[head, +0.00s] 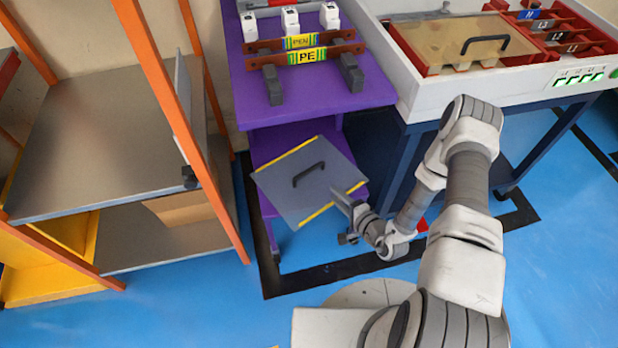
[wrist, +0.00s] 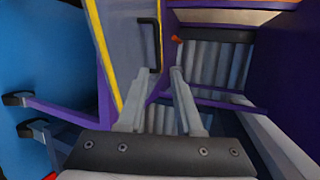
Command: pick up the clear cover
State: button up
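A flat grey panel (head: 285,185) with yellow strips along two edges and a black handle (head: 308,174) lies tilted at the lower level of the purple cart. I cannot tell how see-through it is. My gripper (head: 345,203) is at its near right corner, apart from the handle. In the wrist view, the panel (wrist: 125,35) runs up beyond the left finger, and its handle (wrist: 155,45) is just ahead of the fingertips. The fingers (wrist: 163,80) are apart with nothing held between them. A second, amber see-through cover (head: 430,42) with a black handle sits on the white cabinet.
The purple cart (head: 250,95) carries PEN and PE bars (head: 305,55) on top. The white cabinet (head: 425,100) on a blue-framed stand is to the right. An orange-framed shelf (head: 110,130) stands to the left. Blue floor (head: 180,285) is clear in front.

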jog(key=b, duration=0.4)
send_near(310, 171)
jog(key=x, duration=0.5)
jog(key=shift+s+a, duration=0.1)
jog(key=shift+a, duration=0.15)
jog(key=b+x, duration=0.2)
jog(key=x, duration=0.3)
jog(key=shift+d+f+b, duration=0.15)
jog(key=shift+d+b, duration=0.05)
jog(key=shift+b, duration=0.15)
jog(key=shift+w+a, duration=0.15)
jog(key=shift+w, duration=0.25)
grip_shut()
